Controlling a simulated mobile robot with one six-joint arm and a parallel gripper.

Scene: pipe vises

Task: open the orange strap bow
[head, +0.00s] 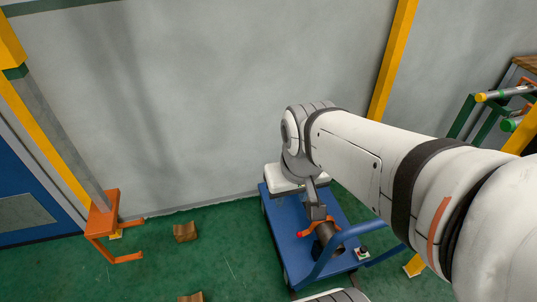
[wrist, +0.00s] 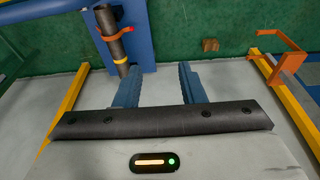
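The orange strap bow (wrist: 115,37) lies across a dark pipe (wrist: 117,49) in the upper left of the wrist view. A yellow band (wrist: 120,61) circles the pipe near its end. In the head view the strap bow (head: 306,232) shows on the blue cart (head: 280,213), with the dark pipe (head: 328,234) beside it. My gripper (wrist: 160,72) is open and empty, its two fingers well apart. In the head view I cannot make out the fingertips clearly.
An orange bracket (head: 102,218) stands on a post at left. Brown blocks (head: 185,232) lie on the green floor. The cart has a blue handle and a red button (head: 362,249). A green rack (head: 487,118) with pipes stands at right. The wall is close behind the cart.

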